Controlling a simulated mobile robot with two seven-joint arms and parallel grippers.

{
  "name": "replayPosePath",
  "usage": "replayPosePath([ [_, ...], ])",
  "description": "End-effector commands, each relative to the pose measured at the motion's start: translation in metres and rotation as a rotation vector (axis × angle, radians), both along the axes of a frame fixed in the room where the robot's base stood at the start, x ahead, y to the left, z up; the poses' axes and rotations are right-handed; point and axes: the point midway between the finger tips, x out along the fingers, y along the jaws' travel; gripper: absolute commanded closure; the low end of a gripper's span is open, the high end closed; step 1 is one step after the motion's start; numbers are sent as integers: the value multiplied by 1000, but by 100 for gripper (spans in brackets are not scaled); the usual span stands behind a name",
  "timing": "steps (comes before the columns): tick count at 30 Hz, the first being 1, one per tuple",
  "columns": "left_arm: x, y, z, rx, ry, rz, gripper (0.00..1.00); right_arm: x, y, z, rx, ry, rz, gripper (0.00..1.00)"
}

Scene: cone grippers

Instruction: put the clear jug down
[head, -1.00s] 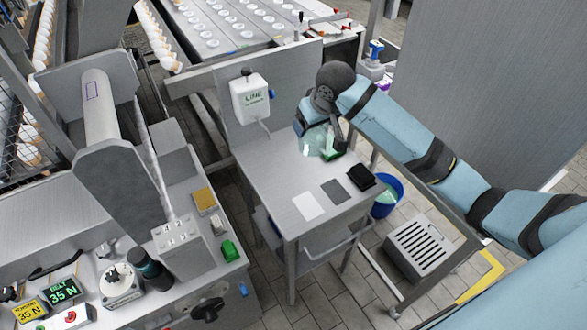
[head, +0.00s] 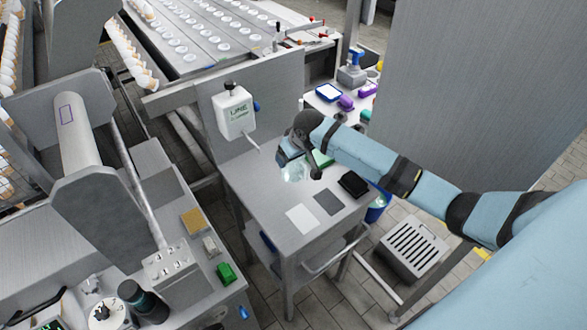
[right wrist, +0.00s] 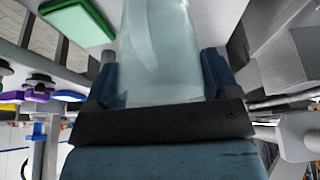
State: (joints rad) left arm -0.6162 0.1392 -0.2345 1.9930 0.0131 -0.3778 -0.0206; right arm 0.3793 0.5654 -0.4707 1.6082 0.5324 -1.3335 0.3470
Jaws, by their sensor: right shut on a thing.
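The clear jug (head: 292,172) is a see-through vessel at the back of the grey metal table (head: 252,188). My right gripper (head: 298,158) is shut on it. In the right wrist view the jug (right wrist: 160,45) stands between the two blue-grey fingers of the gripper (right wrist: 160,82). Its base is partly hidden, and I cannot tell whether it touches the tabletop. My left gripper is not in view.
A green block (head: 322,158) lies right beside the jug. A white card (head: 302,218), a grey card (head: 328,203) and a black block (head: 353,184) lie nearer the front. A white dispenser (head: 233,112) is behind; a blue bucket (head: 377,211) stands right. The table's left front is bare.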

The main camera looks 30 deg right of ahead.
Motion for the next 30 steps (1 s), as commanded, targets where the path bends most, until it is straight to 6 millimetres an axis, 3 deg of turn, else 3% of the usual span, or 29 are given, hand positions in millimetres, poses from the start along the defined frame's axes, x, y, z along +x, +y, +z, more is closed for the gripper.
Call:
replayPosePath([
  [17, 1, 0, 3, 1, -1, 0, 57, 0, 0, -61, 0, 0, 0, 52],
  [29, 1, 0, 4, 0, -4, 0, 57, 0, 0, -66, 1, -1, 0, 52],
  [30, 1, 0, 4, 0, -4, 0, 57, 0, 0, -66, 1, -1, 0, 10],
])
